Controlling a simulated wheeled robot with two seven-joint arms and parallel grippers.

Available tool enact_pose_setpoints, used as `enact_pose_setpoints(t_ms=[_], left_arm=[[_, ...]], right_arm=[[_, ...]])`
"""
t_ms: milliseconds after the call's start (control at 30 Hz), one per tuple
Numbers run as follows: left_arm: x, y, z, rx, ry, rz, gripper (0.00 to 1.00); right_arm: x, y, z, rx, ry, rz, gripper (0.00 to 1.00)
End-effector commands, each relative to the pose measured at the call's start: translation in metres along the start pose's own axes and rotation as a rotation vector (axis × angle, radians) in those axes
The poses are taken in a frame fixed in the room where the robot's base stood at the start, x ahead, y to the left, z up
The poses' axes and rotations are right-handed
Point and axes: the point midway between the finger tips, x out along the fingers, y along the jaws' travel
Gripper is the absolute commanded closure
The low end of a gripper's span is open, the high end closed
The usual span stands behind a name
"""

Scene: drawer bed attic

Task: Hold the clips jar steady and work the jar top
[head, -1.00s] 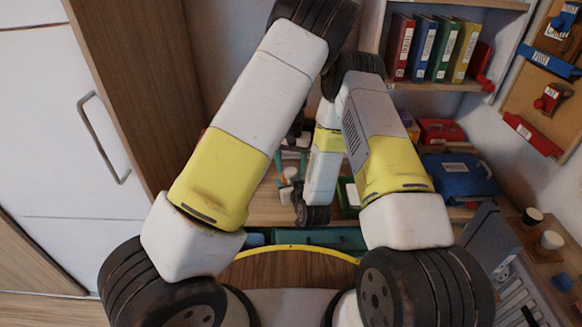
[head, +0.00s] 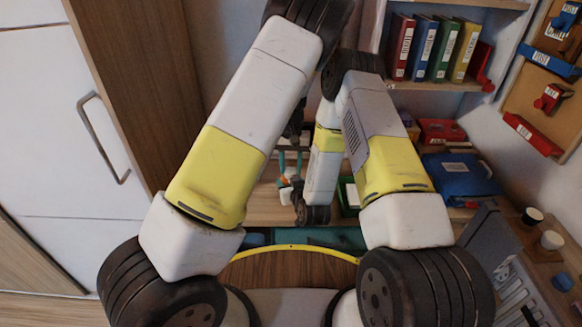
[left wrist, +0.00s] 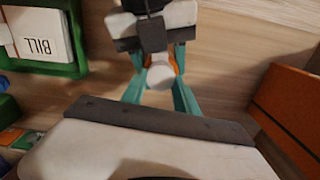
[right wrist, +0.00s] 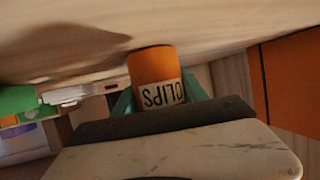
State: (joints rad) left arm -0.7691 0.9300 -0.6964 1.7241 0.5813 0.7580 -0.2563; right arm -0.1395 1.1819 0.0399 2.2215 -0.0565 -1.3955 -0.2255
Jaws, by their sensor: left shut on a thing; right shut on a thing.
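The clips jar (right wrist: 154,68) is orange with a pale label, shown upside down in the right wrist view. Teal fingers of my right gripper (right wrist: 160,95) are shut around its body. In the left wrist view the white jar top (left wrist: 160,77) faces the camera, with a little orange beside it. The teal fingers of my left gripper (left wrist: 160,88) are shut on the top. In the head view my left gripper (head: 290,165) comes down over the small jar; my right gripper is mostly hidden behind my arm. I cannot tell whether the jar touches the table.
A green box with BILL cards (left wrist: 42,35) lies beside the jar on the wooden table. An orange panel (left wrist: 290,105) stands on the other side. A blue case (head: 458,177) and red box (head: 440,131) sit at the right, below a shelf of binders (head: 435,48).

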Motion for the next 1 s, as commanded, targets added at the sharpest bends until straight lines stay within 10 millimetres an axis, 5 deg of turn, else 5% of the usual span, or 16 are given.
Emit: enact_pose_setpoints(t_ms=[1000], left_arm=[[-0.0006,-0.0038,0.0012,-0.938,0.002,0.001,1.00]], right_arm=[[-0.0003,0.0002,0.0013,0.000,-0.003,0.000,0.95]])
